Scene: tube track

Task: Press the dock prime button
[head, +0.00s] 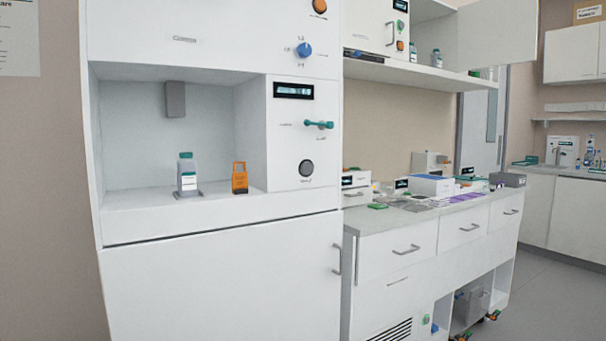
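A tall white cabinet unit (220,285) stands in front of me with a recessed bay on its left. A control panel (283,142) lies right of the bay. It carries a dark round button (306,168) low down, a green-handled lever (319,125) above it, and a lit display (293,90) at the top. The small labels are too blurred to read, so I cannot tell which control is the dock prime button. Neither of my grippers shows in this view.
An orange object (239,178) stands in the bay right of the bottle. A blue knob (304,49) and an orange knob (319,6) sit above the panel. A cluttered counter (390,222) adjoins the cabinet on the right. Open floor (550,285) lies at far right.

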